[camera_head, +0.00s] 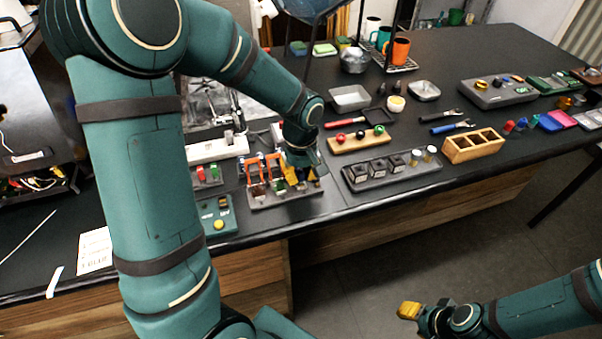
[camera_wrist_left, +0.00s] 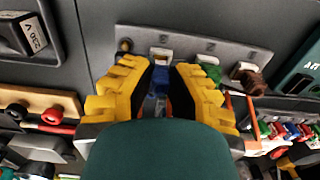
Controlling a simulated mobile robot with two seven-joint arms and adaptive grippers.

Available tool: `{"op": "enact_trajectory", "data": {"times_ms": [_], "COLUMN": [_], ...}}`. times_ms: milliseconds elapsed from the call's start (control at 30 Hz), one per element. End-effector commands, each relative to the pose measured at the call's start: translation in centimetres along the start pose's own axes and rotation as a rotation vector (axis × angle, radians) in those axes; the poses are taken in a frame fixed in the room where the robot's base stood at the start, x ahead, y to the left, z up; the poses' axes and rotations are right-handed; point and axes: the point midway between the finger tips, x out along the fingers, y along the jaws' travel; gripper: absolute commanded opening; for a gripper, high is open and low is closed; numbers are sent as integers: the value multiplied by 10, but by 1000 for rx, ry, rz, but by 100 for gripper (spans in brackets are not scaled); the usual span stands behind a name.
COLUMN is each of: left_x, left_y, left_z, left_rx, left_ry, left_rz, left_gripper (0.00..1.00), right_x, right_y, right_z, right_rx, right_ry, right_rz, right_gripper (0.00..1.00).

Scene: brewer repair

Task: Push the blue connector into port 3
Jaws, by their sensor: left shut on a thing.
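My left gripper (camera_head: 303,180) is over the right part of a grey connector strip (camera_head: 288,199) near the front of the bench. In the left wrist view its yellow fingers (camera_wrist_left: 162,85) are shut on the blue connector (camera_wrist_left: 158,80), which shows between them. The blue connector is in line with a whitish port (camera_wrist_left: 161,53) on the strip (camera_wrist_left: 230,48); I cannot tell how deep it sits. A green connector (camera_wrist_left: 209,70) and a brown one (camera_wrist_left: 249,79) stand beside it on the strip. My right gripper (camera_head: 410,311) is away from the bench at lower right; its jaw state is unclear.
A dark tray with black blocks (camera_head: 357,186) stands right of the strip. A board with coloured knobs (camera_head: 360,140) is behind it. A teal box with a yellow button (camera_head: 219,226) is at the left. Orange cables (camera_head: 250,166) rise near the gripper.

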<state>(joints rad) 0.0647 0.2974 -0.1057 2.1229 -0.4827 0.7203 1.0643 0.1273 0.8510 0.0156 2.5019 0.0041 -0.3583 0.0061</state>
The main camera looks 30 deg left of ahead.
Motion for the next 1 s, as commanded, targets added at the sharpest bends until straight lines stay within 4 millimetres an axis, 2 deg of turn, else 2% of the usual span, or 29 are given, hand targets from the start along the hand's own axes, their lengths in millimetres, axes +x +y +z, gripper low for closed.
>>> {"op": "enact_trajectory", "data": {"times_ms": [1000], "left_x": [8], "left_y": [0], "left_z": [0], "left_rx": [0], "left_ry": [0], "left_rz": [0], "left_gripper": [0], "right_x": [9], "right_y": [3], "right_z": [1], "right_rx": [0], "right_ry": [0], "right_rz": [0], "right_gripper": [45]}}
